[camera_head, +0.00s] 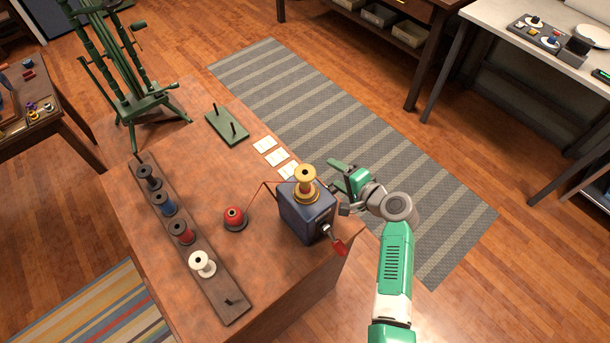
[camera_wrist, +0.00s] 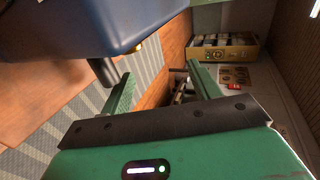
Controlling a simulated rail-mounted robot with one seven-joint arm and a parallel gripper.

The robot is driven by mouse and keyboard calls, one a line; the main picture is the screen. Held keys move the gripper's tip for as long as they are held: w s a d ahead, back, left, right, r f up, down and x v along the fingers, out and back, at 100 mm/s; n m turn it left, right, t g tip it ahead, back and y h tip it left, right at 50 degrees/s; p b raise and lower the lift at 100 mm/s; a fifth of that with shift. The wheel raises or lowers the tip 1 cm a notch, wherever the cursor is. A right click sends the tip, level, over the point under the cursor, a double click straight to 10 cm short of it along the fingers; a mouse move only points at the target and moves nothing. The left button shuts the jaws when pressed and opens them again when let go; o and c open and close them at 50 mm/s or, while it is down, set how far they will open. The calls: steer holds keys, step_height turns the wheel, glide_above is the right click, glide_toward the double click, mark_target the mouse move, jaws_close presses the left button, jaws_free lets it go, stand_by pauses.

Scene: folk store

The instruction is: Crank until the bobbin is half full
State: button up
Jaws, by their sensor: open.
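The winder, a dark blue box (camera_head: 306,222), stands near the right end of the wooden table. A gold-coloured bobbin (camera_head: 305,182) sits upright on top of it; how much thread is on it is hard to tell. The crank (camera_head: 334,242) with a red handle is on the box's lower right side. My gripper (camera_head: 345,187) is just right of the box, open and empty, apart from the crank handle. In the wrist view, the open fingers (camera_wrist: 160,88) show with nothing held between them; the blue box (camera_wrist: 85,28) fills the upper left, with a dark peg near the left finger.
A red thread cone (camera_head: 234,217) stands left of the winder beside a thin wire guide. A dark rack (camera_head: 215,285) holds several spools. A green pegged board (camera_head: 225,127) and white cards (camera_head: 277,157) lie behind. A green stand (camera_head: 135,95) is at the far left.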

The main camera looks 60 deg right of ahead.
steer(key=p+v, duration=0.2)
steer(key=v, duration=0.2)
stand_by(0.7)
